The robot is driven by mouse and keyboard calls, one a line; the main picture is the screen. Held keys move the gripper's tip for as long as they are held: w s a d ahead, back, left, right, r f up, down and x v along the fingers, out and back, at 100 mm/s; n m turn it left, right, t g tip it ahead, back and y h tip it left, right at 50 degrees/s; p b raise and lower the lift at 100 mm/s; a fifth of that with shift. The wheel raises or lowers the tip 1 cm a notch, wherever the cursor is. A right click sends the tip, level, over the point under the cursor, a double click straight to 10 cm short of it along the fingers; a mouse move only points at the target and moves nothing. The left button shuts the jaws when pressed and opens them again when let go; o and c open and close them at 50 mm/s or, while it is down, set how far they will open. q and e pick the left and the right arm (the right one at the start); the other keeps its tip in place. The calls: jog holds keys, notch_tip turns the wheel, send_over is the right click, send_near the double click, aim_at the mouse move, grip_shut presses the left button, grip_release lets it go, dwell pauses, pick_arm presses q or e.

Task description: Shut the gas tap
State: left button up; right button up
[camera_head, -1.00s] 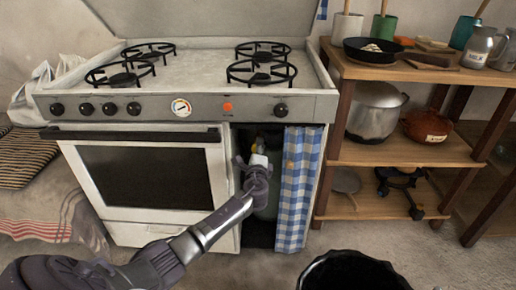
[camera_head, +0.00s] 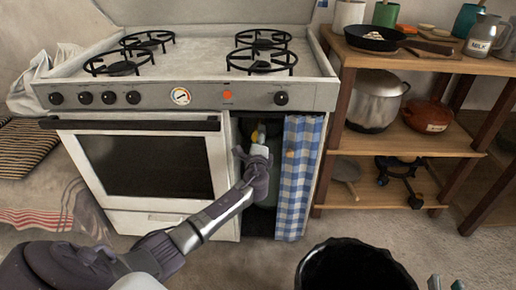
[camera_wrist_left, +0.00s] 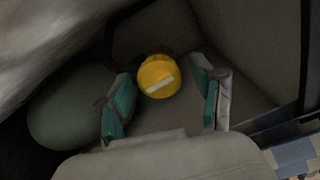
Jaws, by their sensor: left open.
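The gas tap is a round yellow knob (camera_wrist_left: 158,76) with a pale bar across it, slightly tilted; it shows between my left fingers in the left wrist view. In the head view a little yellow of it (camera_head: 255,136) shows inside the open cupboard. The grey-green gas bottle (camera_wrist_left: 75,108) is dim beside it. My left gripper (camera_wrist_left: 162,100) is open, one finger on each side of the knob, with gaps and no clear contact. In the head view my left gripper (camera_head: 258,142) reaches into the cupboard, partly hiding the tap. My right gripper (camera_head: 445,284) is open and empty at the bottom edge.
A blue checked curtain (camera_head: 298,175) hangs right of the cupboard opening. The stove (camera_head: 190,96) stands above and around it. A wooden shelf (camera_head: 400,148) with pots is to the right. A black bin (camera_head: 350,268) stands on the floor in front.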

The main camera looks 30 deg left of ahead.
pick_arm(q)
jog(key=v, duration=1.1)
jog(key=shift+d, duration=0.2)
jog(key=shift+s+f, duration=0.1)
jog(key=shift+s, duration=0.05)
